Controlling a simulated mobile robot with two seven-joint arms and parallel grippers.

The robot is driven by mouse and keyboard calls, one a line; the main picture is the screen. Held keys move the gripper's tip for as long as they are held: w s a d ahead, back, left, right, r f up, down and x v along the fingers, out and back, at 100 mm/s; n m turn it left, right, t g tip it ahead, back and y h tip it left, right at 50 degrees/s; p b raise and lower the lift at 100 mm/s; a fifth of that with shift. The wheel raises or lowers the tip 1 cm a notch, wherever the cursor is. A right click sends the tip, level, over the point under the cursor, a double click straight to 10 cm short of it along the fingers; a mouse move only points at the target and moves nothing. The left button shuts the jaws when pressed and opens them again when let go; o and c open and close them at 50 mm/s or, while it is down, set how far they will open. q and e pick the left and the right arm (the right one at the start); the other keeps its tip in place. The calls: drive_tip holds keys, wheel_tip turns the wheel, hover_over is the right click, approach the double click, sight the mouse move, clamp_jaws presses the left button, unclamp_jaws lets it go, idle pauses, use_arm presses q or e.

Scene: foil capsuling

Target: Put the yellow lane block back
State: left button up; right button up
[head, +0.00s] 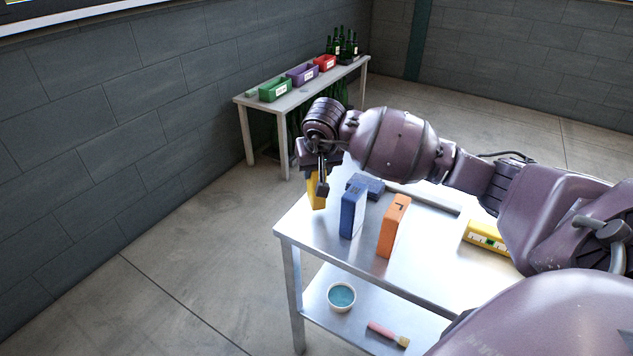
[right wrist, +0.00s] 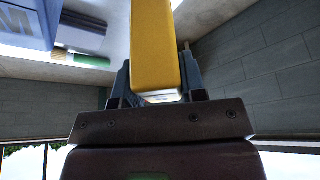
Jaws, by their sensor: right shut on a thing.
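My right gripper (head: 321,184) is shut on the yellow lane block (head: 315,193) at the left end of the steel table (head: 310,238). The block hangs upright below the gripper, partly hidden by a finger; I cannot tell whether its lower end touches the tabletop. In the right wrist view the yellow block (right wrist: 153,42) sits between the two fingers (right wrist: 160,84). A blue block (head: 352,212) stands upright just right of it, and an orange block (head: 392,227) stands further right. My left gripper is not in view.
A darker blue item (head: 366,185) lies behind the blue block. A yellow item (head: 486,237) with a green and white face lies at the table's right. The lower shelf holds a white bowl (head: 341,297) and a brush (head: 387,334). A far bench carries green, purple and red bins (head: 302,75).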

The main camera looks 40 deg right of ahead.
drive_tip(key=shift+f, duration=1.75)
drive_tip(key=shift+f, duration=0.15)
drive_tip(key=o, duration=1)
drive_tip(key=shift+o, duration=0.2)
drive_tip(key=shift+s+r, duration=0.1)
drive_tip(key=shift+r, duration=0.5)
drive_tip(key=p+v, duration=0.1)
drive_tip(key=v, duration=1)
drive_tip(key=shift+s, duration=0.2)
drive_tip(key=shift+a, duration=0.1)
